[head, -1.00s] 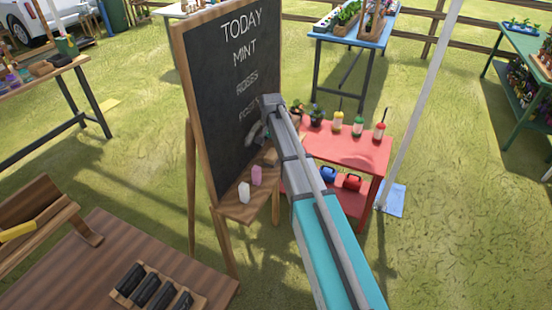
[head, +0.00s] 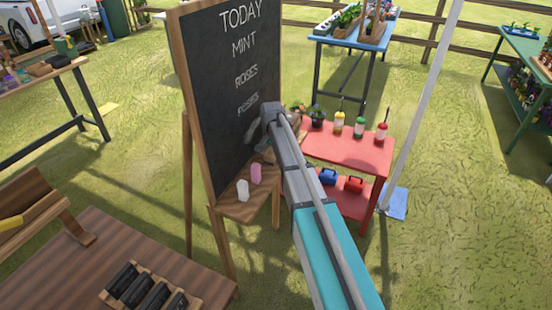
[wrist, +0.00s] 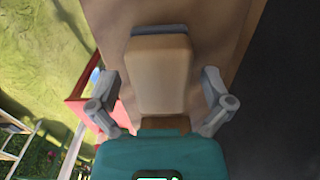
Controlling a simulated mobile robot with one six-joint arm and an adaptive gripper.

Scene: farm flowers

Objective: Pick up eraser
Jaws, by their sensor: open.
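The eraser (wrist: 160,75) is a tan wooden block with a grey-blue edge at its far end. It lies on the chalkboard's wooden ledge (head: 243,211). In the wrist view my gripper (wrist: 161,85) is open, with one finger on each side of the eraser. A gap shows between the block and each finger. In the head view my gripper (head: 256,136) is low in front of the chalkboard (head: 225,110), above the right part of the ledge. My arm hides most of the eraser there.
A white chalk-like piece (head: 242,190) and a pink one (head: 255,174) stand on the ledge, left of my gripper. A red table (head: 350,148) with bottles and plants is just to the right. A wooden table (head: 75,262) is at front left.

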